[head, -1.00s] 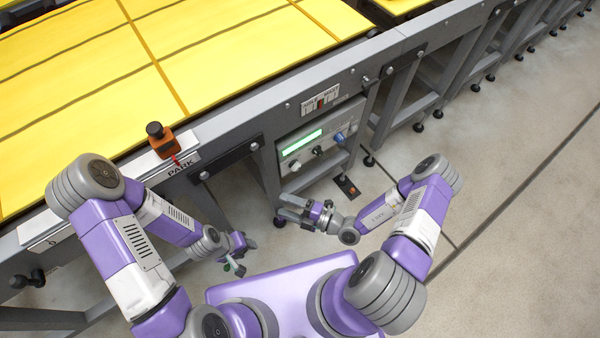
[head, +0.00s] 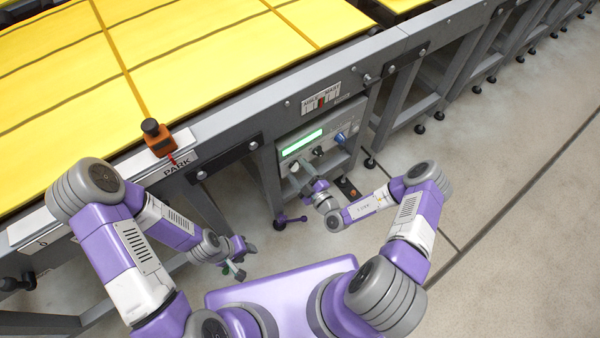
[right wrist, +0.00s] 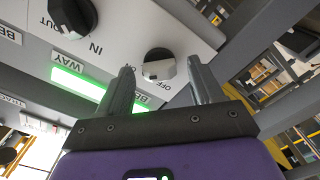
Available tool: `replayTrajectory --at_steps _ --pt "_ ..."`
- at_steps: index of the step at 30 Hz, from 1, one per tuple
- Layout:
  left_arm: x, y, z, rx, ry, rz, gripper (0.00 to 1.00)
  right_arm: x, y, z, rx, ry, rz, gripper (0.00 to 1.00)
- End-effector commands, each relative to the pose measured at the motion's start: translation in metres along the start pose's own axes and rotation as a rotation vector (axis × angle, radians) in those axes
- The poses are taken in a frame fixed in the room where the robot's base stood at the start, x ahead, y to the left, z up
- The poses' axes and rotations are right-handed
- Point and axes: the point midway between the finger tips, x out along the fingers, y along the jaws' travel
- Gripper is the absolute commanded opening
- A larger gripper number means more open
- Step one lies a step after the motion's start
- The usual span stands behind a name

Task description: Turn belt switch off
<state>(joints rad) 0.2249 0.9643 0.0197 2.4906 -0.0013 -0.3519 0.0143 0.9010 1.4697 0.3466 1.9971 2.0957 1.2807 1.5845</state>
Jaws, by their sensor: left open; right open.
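The control panel (head: 322,141) with a lit green display sits under the conveyor frame. My right gripper (head: 300,178) is at the panel's lower left, pointed at its knobs. In the right wrist view a black rotary knob (right wrist: 158,66) with a pale face sits between and beyond my two spread fingers (right wrist: 163,88). OFF lettering is near it, and a label starting with BE is partly hidden by a finger. No contact with the knob is clear. My left gripper (head: 235,268) is open and empty, low by the conveyor's leg.
A second knob (right wrist: 72,15) with IN and OUT marks is close by. A blue knob (head: 340,137) is at the panel's right. An orange block (head: 158,140) stands by the PARK label. The yellow belt (head: 190,65) is above.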

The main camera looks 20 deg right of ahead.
Motion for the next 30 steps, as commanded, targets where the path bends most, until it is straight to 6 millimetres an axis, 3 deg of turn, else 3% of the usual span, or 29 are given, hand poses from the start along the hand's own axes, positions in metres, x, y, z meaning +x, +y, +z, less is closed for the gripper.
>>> replayTrajectory --at_steps 6,17,30 --pt "0.000 0.000 0.000 0.000 0.000 0.000 0.45 0.000 0.000 0.000 -0.001 0.000 0.000 0.64" --pt "0.000 0.000 0.000 0.000 0.000 0.000 0.45 0.000 0.000 0.000 -0.001 0.000 0.000 0.10" --pt "-0.011 0.004 0.001 0.000 0.000 0.000 0.45 0.000 0.002 -0.001 -0.107 -0.001 0.001 0.10"
